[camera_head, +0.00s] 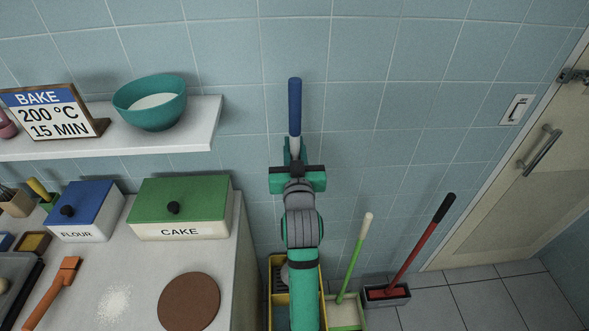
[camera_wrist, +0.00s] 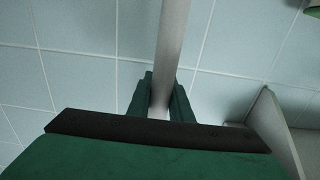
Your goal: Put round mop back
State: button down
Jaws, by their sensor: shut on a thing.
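A mop handle with a blue grip (camera_head: 295,105) and a pale shaft stands about upright in front of the tiled wall. My gripper (camera_head: 295,150) is shut on the shaft just below the blue part. In the wrist view the grey shaft (camera_wrist: 172,45) runs between the two green fingers of my gripper (camera_wrist: 160,100). The mop's lower end is hidden behind my arm, so I cannot tell whether its head is round. A yellow bucket (camera_head: 271,316) stands on the floor below, partly covered by my arm. A greyish shape shows at its inside, too hidden to identify.
A green bin (camera_head: 345,325) with a green-handled tool (camera_head: 354,262) and a grey bin (camera_head: 387,300) with a red-handled tool (camera_head: 415,247) stand right of the bucket. The counter (camera_head: 225,270) and a wall shelf (camera_head: 195,135) lie left. Floor near the door (camera_head: 510,180) is clear.

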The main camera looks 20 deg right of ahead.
jog(key=shift+f, duration=2.6)
jog(key=c, duration=1.6)
grip_release()
jog(key=shift+f, duration=0.15)
